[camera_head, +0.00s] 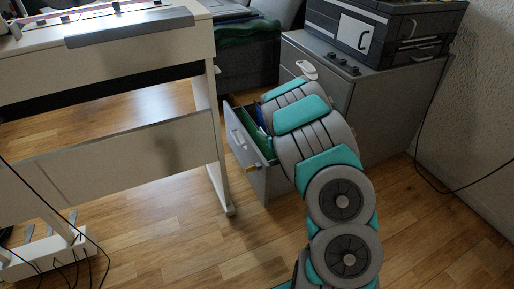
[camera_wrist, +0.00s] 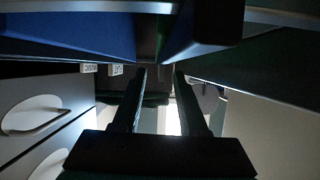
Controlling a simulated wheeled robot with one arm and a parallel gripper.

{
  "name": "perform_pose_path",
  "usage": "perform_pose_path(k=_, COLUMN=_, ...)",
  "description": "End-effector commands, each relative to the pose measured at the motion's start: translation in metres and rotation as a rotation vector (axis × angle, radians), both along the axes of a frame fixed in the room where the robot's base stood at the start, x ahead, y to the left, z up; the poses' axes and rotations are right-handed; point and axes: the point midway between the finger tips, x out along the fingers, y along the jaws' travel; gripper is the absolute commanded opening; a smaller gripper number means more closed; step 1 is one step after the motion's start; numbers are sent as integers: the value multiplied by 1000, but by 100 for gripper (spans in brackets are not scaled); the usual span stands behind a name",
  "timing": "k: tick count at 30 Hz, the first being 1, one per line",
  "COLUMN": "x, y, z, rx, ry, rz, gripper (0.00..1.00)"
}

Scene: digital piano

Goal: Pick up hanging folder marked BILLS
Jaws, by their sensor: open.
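Hanging folders, green (camera_head: 251,122) and blue (camera_head: 261,113), sit in an open drawer (camera_head: 239,138) of the grey cabinet in the head view. My arm reaches over the drawer and hides part of it; my gripper itself is hidden there. In the wrist view my gripper (camera_wrist: 160,75) is open, its two dark fingers apart with nothing seen between them. Dark blue folder surfaces (camera_wrist: 75,32) hang across the top, close to the fingertips. Two small white tabs (camera_wrist: 115,70) show left of the fingers; their lettering is too small to read surely, so I cannot tell which folder is BILLS.
The white piano stand (camera_head: 222,165) stands just left of the open drawer. Bare wood floor (camera_head: 160,235) lies in front. A wall is at right.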

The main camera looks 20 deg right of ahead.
Motion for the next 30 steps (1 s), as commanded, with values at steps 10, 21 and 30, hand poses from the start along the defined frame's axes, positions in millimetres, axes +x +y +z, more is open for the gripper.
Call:
perform_pose_path(k=10, x=10, y=0, z=-4, rx=1, ry=0, rz=-1, gripper=40)
perform_pose_path(k=21, x=10, y=0, z=-4, rx=1, ry=0, rz=-1, gripper=0)
perform_pose_path(k=30, x=10, y=1, z=-4, rx=1, ry=1, rz=-1, gripper=0)
